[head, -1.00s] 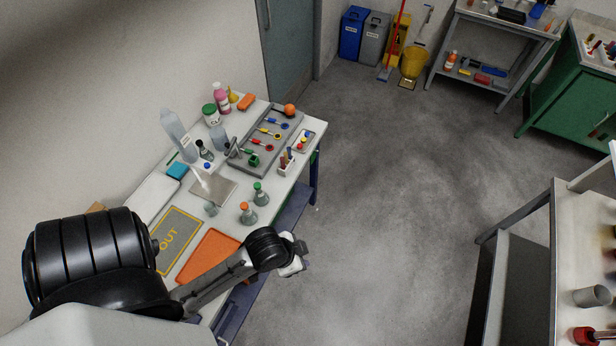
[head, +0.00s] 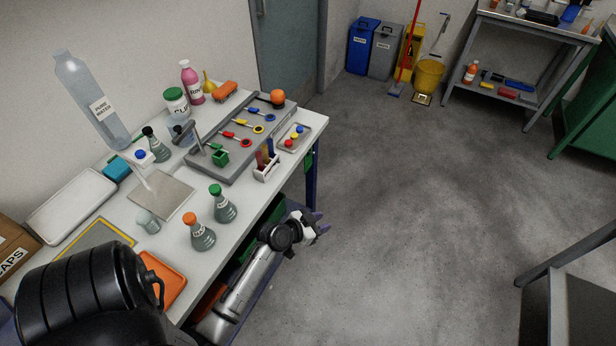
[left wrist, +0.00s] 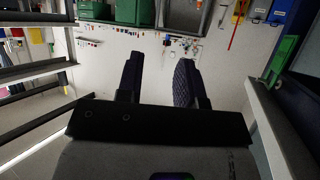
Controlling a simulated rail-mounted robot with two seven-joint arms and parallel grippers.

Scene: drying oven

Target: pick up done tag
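I cannot make out any lettering that reads done. A small green piece (head: 309,161) hangs at the right end of the workbench, by the dark blue leg; I cannot tell if it is the done tag. A green slotted piece (left wrist: 283,60) also shows at the right of the left wrist view, beside a blue post. My left gripper (head: 312,226) is beside the bench's front edge, below the bench top and apart from the green piece. In the left wrist view its two dark fingers (left wrist: 158,82) are spread, with nothing between them. My right gripper is out of view.
The white workbench (head: 310,122) carries an orange-capped flask (head: 201,234), a green-capped flask (head: 222,205), a grey tool board (head: 215,168) and several bottles. Open floor (head: 410,210) lies right of the bench. A grey-framed table (head: 575,270) stands at the lower right.

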